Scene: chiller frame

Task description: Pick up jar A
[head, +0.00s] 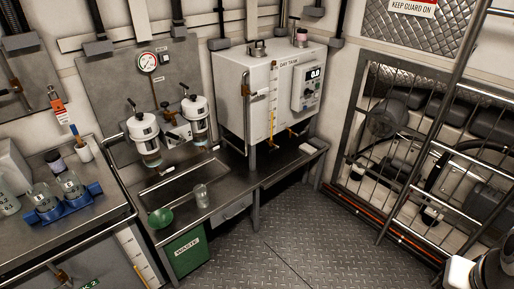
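Two clear glass jars stand in a blue holder (62,207) on the steel bench at the left: a left jar (41,196) and a right jar (69,185). They carry pale markings that are too small to read, so I cannot tell which is jar A. Another clear vessel (8,203) with markings stands at the left edge, partly cut off. An empty-looking clear glass (201,195) stands beside the sink on the middle bench. A white and dark part of my arm shows at the bottom right corner. My gripper's fingers are not in view.
A green funnel (160,218) lies at the bench's front edge, above a green waste bin (186,253). Two white filter housings (143,126) hang over the sink. A day tank (262,90) stands at the back. The diamond-plate floor (300,235) is clear; a barred guard (390,130) is at right.

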